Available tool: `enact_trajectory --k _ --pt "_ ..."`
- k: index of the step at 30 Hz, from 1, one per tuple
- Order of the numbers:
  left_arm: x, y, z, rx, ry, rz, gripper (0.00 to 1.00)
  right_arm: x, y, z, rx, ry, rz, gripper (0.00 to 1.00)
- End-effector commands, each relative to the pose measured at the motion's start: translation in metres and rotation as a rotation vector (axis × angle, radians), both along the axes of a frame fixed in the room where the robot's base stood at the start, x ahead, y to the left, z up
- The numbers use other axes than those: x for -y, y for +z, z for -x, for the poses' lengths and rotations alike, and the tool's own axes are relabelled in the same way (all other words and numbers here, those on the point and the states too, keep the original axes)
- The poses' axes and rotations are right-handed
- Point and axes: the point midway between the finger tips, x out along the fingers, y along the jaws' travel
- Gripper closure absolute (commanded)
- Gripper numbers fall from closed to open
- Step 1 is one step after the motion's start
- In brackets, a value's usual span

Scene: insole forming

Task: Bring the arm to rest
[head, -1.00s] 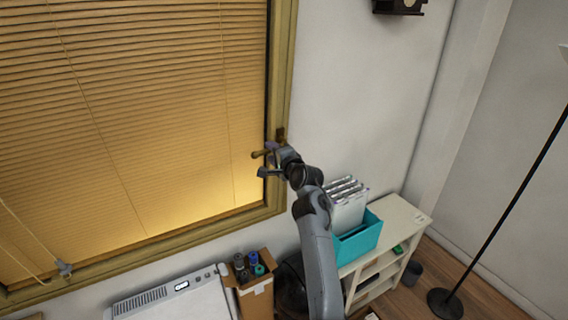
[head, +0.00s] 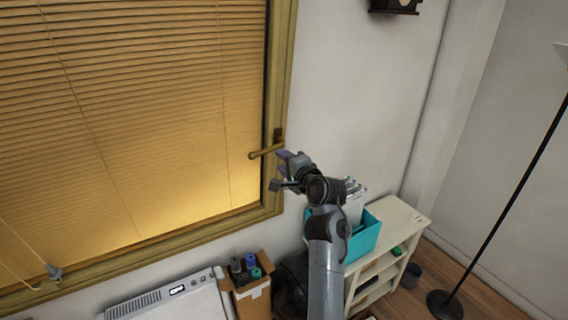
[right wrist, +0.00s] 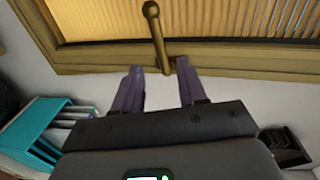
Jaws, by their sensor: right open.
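My right gripper (head: 279,170) is raised in front of the window's right frame in the head view, with its arm coming up from below. In the right wrist view its two purple-grey fingers (right wrist: 160,80) stand apart with nothing between them. A brass window handle (head: 265,151) sticks out from the frame just above and left of the gripper. The handle also shows in the right wrist view (right wrist: 155,30), beyond the fingertips, and the fingers do not hold it. My left gripper is not in view.
A window with blinds (head: 130,120) fills the left. A black lamp pole (head: 510,195) stands at right.

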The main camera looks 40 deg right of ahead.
Motion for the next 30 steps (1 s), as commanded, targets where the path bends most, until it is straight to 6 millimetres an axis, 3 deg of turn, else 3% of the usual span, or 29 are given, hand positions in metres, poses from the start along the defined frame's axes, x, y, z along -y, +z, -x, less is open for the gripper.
enact_trajectory --k 8,11,13,17,20,24,30 --pt "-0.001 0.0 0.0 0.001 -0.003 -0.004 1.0 0.0 -0.001 0.0 -0.001 0.0 0.0 0.59" --pt "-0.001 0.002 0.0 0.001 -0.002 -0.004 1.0 0.0 -0.01 0.001 -0.018 0.0 0.0 0.59" --pt "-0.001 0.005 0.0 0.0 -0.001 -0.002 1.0 0.001 -0.027 0.003 -0.046 -0.002 0.001 0.59" --pt "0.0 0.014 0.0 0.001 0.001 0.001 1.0 0.007 -0.081 0.015 -0.144 -0.008 0.019 0.59" --pt "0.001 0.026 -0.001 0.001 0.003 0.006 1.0 0.008 -0.136 0.037 -0.255 -0.003 0.069 0.59" --pt "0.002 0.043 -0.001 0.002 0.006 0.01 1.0 0.005 -0.199 0.086 -0.403 0.016 0.178 0.59" --pt "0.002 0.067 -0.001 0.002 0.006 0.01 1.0 -0.022 -0.262 0.177 -0.629 0.13 0.386 0.59"
